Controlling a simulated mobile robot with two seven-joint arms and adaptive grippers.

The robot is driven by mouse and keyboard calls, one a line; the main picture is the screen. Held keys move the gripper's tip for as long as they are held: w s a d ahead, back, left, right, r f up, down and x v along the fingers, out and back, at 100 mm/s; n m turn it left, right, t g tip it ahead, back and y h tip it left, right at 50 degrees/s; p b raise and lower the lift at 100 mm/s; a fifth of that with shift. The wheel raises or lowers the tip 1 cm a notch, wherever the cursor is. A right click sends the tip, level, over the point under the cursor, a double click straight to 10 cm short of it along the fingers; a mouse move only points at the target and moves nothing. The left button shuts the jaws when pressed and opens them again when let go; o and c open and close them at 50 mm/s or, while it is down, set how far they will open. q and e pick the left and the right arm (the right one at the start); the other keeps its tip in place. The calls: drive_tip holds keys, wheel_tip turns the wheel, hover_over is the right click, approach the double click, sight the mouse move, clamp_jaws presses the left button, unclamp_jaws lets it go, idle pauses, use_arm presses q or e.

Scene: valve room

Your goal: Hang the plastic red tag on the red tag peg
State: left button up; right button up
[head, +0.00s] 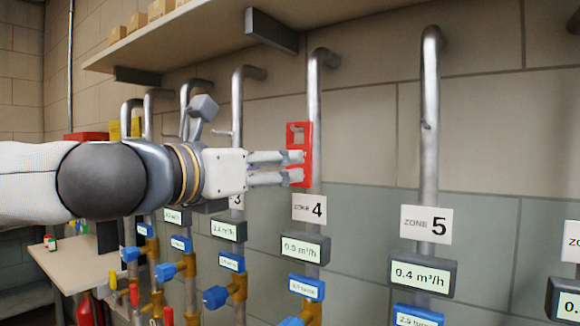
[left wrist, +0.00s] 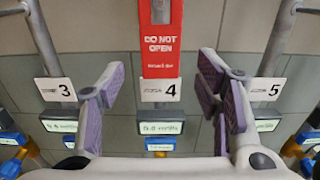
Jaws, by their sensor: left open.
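The red tag (head: 308,136) is upright against the zone 4 pipe, above the white zone 4 sign (head: 309,208). It also shows in the left wrist view (left wrist: 161,58), with "DO NOT OPEN" on it and a window in its upper part. My left gripper (head: 298,166) reaches in from the left, in front of the tag's lower part. In the left wrist view its purple-padded fingers are spread wide, with gaps on both sides of the tag. No finger is seen gripping it. The peg behind the tag is hidden, so how the tag is held cannot be seen. My right gripper is out of view.
The zone 5 pipe (head: 430,150) with a small peg stands to the right. A shelf (head: 180,42) with boxes runs above. Meters and blue-handled valves (head: 215,297) line the pipes below. A side table (head: 75,262) stands at lower left.

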sight(297, 166)
use_arm(q)
drive_tip(key=x, duration=0.7)
drive_tip(key=shift+w+d+f+b, duration=0.2)
drive_tip(key=shift+w+d+b, duration=0.1)
drive_tip(key=shift+b, duration=0.1)
drive_tip(key=shift+w+d+r, duration=0.15)
drive_tip(key=shift+w+d, duration=0.1)
drive_tip(key=shift+w, duration=0.1)
drive_tip(key=c, duration=1.2)
drive_tip(key=shift+o, duration=0.2)
drive_tip(key=shift+r, duration=0.1)
drive_tip(key=shift+r+p, duration=0.3)
drive_tip(key=shift+r, duration=0.3)
drive_tip(key=shift+r, duration=0.1)
